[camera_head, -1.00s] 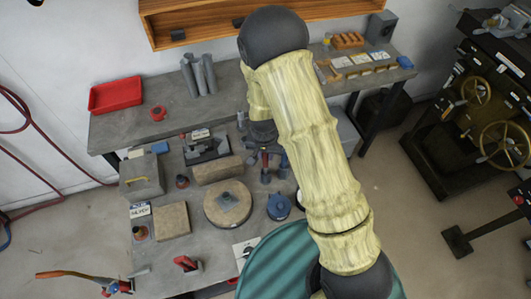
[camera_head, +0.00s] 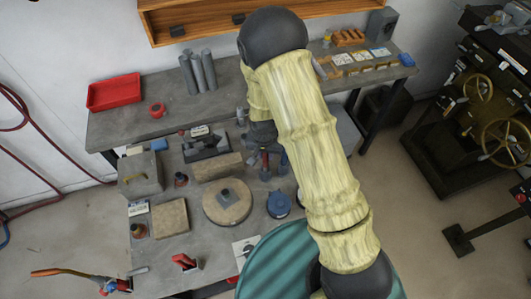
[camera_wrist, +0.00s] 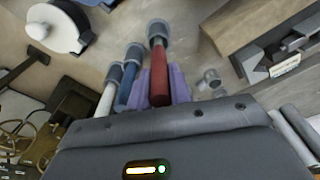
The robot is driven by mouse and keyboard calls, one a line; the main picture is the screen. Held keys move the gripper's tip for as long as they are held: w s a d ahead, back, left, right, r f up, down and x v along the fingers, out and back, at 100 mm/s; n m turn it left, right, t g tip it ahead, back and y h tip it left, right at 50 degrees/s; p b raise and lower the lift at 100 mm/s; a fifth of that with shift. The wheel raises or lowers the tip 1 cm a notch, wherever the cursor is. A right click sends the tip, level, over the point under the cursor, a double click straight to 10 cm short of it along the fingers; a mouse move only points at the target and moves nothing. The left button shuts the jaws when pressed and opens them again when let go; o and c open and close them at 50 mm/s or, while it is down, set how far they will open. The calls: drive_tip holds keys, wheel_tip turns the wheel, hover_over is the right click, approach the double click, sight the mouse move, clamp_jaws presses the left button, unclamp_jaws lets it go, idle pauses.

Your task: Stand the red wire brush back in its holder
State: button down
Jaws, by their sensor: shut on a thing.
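The red wire brush (camera_wrist: 159,75) shows in the wrist view as a red handle. Its far end is at a grey round collar or cup; I cannot tell how deep it sits. My gripper (camera_wrist: 162,90) has purple fingers beside the red handle and is shut on it. A blue handle (camera_wrist: 126,88) and a white handle (camera_wrist: 106,101) stand to its left, each with a similar grey cup at the far end. In the head view, the red handle (camera_head: 265,165) shows below my gripper (camera_head: 262,136), partly hidden by my arm.
On the bench are a round brown disc (camera_head: 227,202), a blue round container (camera_head: 279,205), brown blocks (camera_head: 170,219) and a dark metal tool (camera_head: 206,145). A red tray (camera_head: 115,92) lies on the back bench. Grey cylinders (camera_head: 197,75) stand there too.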

drive_tip(key=shift+f, duration=0.15)
drive_tip(key=shift+f+b, duration=0.55)
drive_tip(key=shift+f, duration=0.05)
drive_tip(key=c, duration=1.2)
unclamp_jaws()
drive_tip(key=shift+r, duration=0.15)
drive_tip(key=r+b, duration=0.1)
drive_tip(key=r, duration=0.4)
drive_tip(key=s+r, duration=0.1)
drive_tip(key=r, duration=0.5)
drive_tip(key=s+r+b, duration=0.1)
drive_tip(key=r, duration=0.5)
drive_tip(key=shift+a+b, duration=0.25)
drive_tip(key=shift+b, duration=0.1)
